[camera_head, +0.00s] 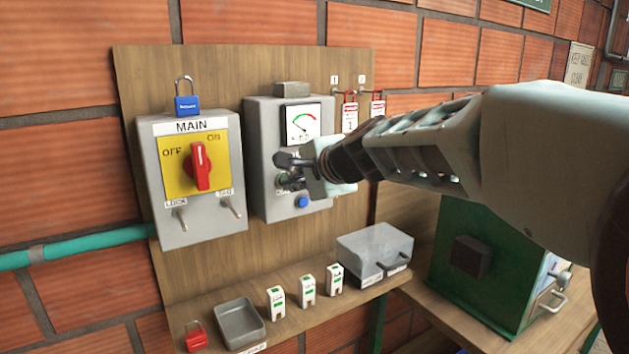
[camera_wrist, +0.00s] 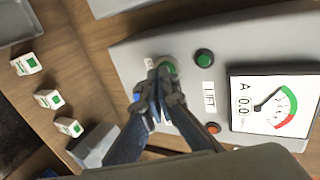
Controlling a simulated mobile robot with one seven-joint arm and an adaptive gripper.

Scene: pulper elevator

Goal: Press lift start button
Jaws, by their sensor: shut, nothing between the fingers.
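The grey lift control box (camera_head: 262,165) is mounted on the wooden board, with a gauge on its upper front. In the wrist view its face (camera_wrist: 220,35) carries a LIFT label. A green button (camera_wrist: 169,66) beside a small, unreadable label shows just past my fingertips and is partly covered by them. My gripper (camera_head: 283,168) is shut and empty in front of the box face, left of and above the blue button (camera_head: 302,201). Its closed fingertips (camera_wrist: 160,80) overlap the green button's edge in the wrist view; I cannot tell whether they touch it.
A second green round fitting (camera_wrist: 204,58) and an orange one (camera_wrist: 213,127) flank the LIFT label. The gauge (camera_wrist: 272,105) reads 0.0. The MAIN switch box (camera_head: 190,180) stands left. Below, a shelf holds a grey tray (camera_head: 240,322), several small white-green blocks and a clear-lidded box (camera_head: 375,250).

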